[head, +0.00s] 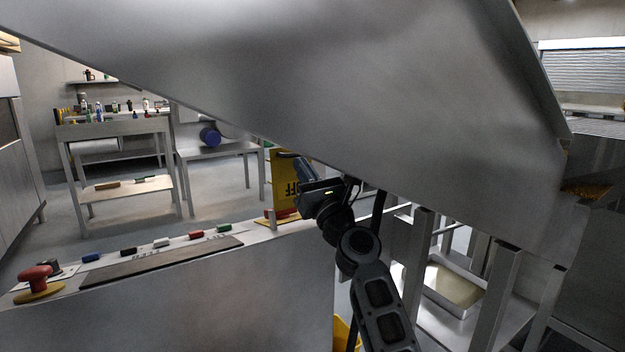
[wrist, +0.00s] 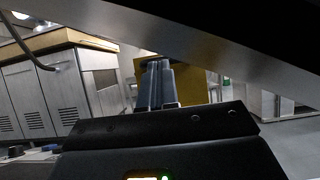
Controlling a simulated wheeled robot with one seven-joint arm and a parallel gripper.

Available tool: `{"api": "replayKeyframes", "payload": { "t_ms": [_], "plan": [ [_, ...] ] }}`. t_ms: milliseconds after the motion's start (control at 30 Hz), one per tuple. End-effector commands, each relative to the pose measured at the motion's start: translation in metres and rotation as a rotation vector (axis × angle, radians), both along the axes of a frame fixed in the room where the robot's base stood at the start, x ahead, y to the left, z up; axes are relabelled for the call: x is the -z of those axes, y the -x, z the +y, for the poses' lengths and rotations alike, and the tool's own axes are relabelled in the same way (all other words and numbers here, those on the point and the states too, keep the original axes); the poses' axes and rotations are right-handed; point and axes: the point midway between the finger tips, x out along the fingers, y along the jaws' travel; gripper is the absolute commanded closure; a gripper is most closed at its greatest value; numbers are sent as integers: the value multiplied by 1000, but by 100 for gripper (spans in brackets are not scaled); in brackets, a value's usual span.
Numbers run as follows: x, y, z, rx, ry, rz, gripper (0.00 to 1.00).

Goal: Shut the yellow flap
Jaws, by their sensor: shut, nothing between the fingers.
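The yellow flap (head: 283,190) stands up at the right end of the control panel, with black lettering that reads in part "OFF". My gripper (head: 299,166) is shut and empty, close to the flap's right side and overlapping it in the head view. In the wrist view the shut fingers (wrist: 157,68) point forward, with the yellow flap (wrist: 196,84) behind and to the right of them. I cannot tell whether they touch it. A red part (head: 287,213) shows at the flap's foot, mostly hidden.
A large slanted metal hood (head: 330,90) hangs just above my gripper. The panel top carries a red mushroom button (head: 36,277) and several coloured switches. A metal tray (head: 452,285) sits on a shelf to the right.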

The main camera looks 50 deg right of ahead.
Motion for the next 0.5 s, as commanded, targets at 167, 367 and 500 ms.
{"api": "replayKeyframes", "payload": {
  "t_ms": [167,367,500],
  "plan": [
    [-3,-5,-2,0,0,0,100],
    [-3,-6,-2,0,0,0,100],
    [-5,-8,-2,0,0,-1,100]
  ]
}}
